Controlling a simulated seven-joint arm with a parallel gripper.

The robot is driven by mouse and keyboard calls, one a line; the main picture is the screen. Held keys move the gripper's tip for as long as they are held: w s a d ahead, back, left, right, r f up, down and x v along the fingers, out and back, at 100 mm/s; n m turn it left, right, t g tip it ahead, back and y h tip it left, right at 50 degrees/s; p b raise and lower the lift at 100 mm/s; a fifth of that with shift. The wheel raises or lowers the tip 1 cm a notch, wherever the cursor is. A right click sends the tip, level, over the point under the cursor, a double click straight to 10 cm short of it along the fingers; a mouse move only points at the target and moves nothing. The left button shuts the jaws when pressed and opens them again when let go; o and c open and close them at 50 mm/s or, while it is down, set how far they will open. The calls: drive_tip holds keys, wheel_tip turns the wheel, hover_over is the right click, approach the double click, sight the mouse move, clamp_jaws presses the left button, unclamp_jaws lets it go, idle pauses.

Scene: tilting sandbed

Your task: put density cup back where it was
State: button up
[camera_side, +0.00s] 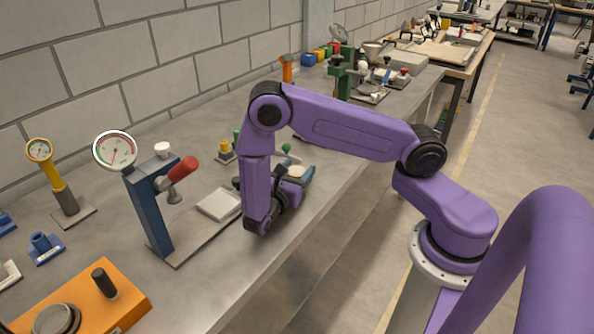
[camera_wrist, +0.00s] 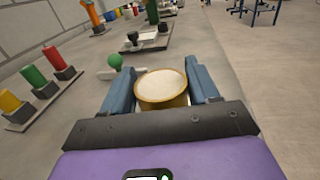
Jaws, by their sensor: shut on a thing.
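The density cup (camera_wrist: 161,88) is a round brass-coloured cup with a pale, sand-like top. In the wrist view it sits between the two blue fingers of my gripper (camera_wrist: 162,90), which is shut on it. The cup looks about upright. In the side view my gripper (camera_side: 297,173) is beyond my purple wrist, over the bench, and only the cup's pale top (camera_side: 296,171) shows between the fingers. The cup's underside is hidden, so I cannot tell whether it touches the bench.
A green-knobbed piece (camera_wrist: 115,62) stands close by the left finger. A rack with yellow, green and red cylinders (camera_wrist: 34,77) is at left. In the side view, a blue press (camera_side: 150,212) with a dial stands left of my wrist. The bench's front edge is close on the right.

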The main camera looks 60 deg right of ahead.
drive_tip(key=o, duration=1.2)
drive_tip(key=shift+r, duration=0.1)
drive_tip(key=a, duration=0.4)
drive_tip(key=s+a, duration=0.1)
drive_tip(key=a, duration=0.3)
drive_tip(key=s+a, duration=0.1)
drive_tip(key=a, duration=0.2)
drive_tip(key=shift+a, duration=0.4)
drive_tip(key=shift+s+r+y, duration=0.2)
drive_tip(key=shift+r+y, duration=0.1)
drive_tip(key=s+r+m+g+y, duration=0.1)
drive_tip(key=s+r+m+y, duration=0.2)
drive_tip(key=s+r+y, duration=0.2)
drive_tip(key=s+r+m+g+y, duration=0.2)
drive_tip(key=s+r+m+y, duration=0.2)
drive_tip(key=s+y, duration=0.8)
drive_tip(key=s+r, duration=0.2)
drive_tip(key=s, duration=0.2)
drive_tip(key=shift+s+d+r+y, duration=0.15)
drive_tip(key=shift+d+r+y, duration=0.05)
drive_tip(key=shift+d+y, duration=0.1)
